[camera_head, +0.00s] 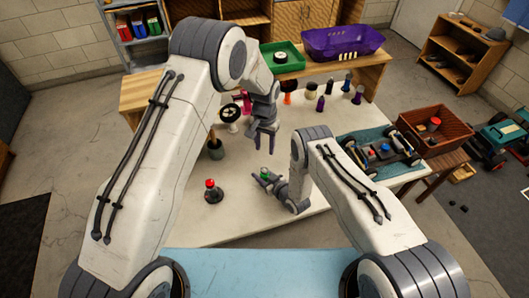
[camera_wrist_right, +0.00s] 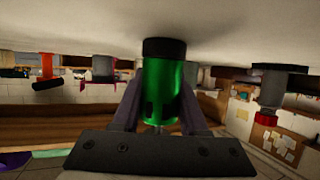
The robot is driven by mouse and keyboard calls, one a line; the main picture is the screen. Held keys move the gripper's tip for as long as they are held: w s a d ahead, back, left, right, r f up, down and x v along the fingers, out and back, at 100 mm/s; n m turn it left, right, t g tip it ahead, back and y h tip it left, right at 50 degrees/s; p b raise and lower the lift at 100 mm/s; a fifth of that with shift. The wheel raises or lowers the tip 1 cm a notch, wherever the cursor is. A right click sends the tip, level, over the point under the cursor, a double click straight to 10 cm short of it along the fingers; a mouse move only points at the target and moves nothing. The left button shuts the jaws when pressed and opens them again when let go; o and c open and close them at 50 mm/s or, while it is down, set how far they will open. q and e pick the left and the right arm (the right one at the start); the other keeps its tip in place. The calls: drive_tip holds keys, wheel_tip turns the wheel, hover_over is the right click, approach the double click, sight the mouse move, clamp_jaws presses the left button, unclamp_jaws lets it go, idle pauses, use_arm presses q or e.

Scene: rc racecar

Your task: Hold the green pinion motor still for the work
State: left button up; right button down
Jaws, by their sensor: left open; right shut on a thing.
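The green pinion motor (camera_head: 264,173) is a small green cylinder near the middle of the white table. My right gripper (camera_head: 262,178) is shut around it, low over the table. In the right wrist view the picture is upside down; the green motor (camera_wrist_right: 168,80) sits between both fingers of my right gripper (camera_wrist_right: 163,98), its black end at the table surface. It looks upright. My left gripper (camera_head: 265,143) is open and empty, above the table and farther back than the motor.
A red-topped dark item (camera_head: 211,191) stands on the table left of the motor. A car chassis (camera_head: 378,151) lies on a blue mat to the right. Several small bottles and tools line the back, near a green tray (camera_head: 283,58) and a purple crate (camera_head: 342,42). The front table area is clear.

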idle(0.3)
drive_tip(key=shift+c, duration=1.8)
unclamp_jaws()
drive_tip(key=v, duration=1.2)
drive_tip(key=shift+r, duration=0.1)
